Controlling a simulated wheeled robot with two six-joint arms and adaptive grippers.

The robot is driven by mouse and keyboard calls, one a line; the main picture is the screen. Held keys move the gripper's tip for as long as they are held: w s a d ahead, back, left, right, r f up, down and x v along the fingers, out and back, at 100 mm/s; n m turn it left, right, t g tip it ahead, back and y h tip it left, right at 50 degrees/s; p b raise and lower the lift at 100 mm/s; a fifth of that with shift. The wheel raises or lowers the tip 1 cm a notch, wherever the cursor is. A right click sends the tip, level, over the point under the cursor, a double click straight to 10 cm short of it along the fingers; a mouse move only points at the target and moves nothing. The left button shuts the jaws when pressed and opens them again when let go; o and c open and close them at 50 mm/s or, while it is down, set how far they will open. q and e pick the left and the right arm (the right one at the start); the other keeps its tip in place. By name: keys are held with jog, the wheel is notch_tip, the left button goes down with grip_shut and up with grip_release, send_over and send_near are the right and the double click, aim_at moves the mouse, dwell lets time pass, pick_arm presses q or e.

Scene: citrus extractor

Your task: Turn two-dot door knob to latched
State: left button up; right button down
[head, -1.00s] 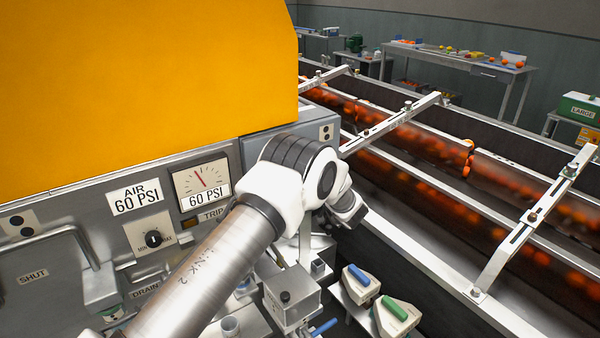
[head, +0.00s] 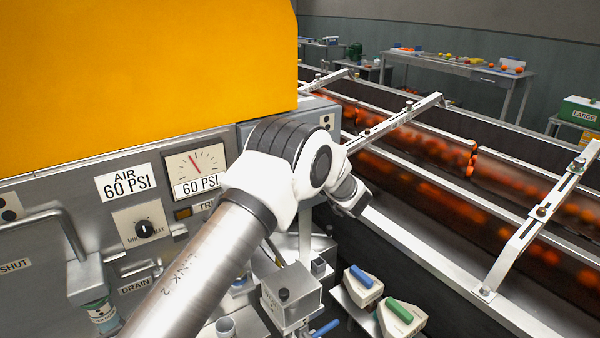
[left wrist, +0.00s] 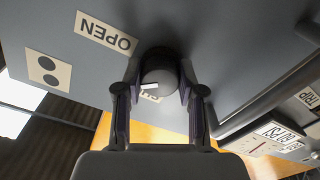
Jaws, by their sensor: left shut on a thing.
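The door knob (left wrist: 159,72) is a dark round knob with a white pointer line, on a grey door panel in the left wrist view. My left gripper (left wrist: 158,92) is shut on it, one finger on each side. An OPEN label (left wrist: 106,33) and a two-dot plate (left wrist: 48,70) are on the panel left of the knob. Another label (left wrist: 150,98) shows partly behind the knob; its word is mostly covered. In the head view the two-dot plate (head: 326,122) shows beyond my left arm, which hides the knob. My right gripper is not in view.
The machine front at left carries a pressure gauge (head: 195,170), a MIN-MAX dial (head: 143,230) and a bent-handled fixture (head: 84,275). A conveyor with oranges (head: 440,150) runs along the right. Blue-handled (head: 361,276) and green-handled (head: 400,312) blocks stand at the bottom.

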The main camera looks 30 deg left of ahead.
pick_arm(q)
jog(key=n+b, duration=0.8)
jog(key=shift+f+b, duration=0.15)
jog(key=shift+b, duration=0.15)
jog(key=shift+n+b, duration=1)
jog(key=shift+n, duration=0.1)
jog(key=shift+r, duration=0.25)
jog(key=o, duration=1.1)
jog(key=shift+o, duration=0.2)
jog(key=shift+w, duration=0.1)
jog(key=v, duration=1.2)
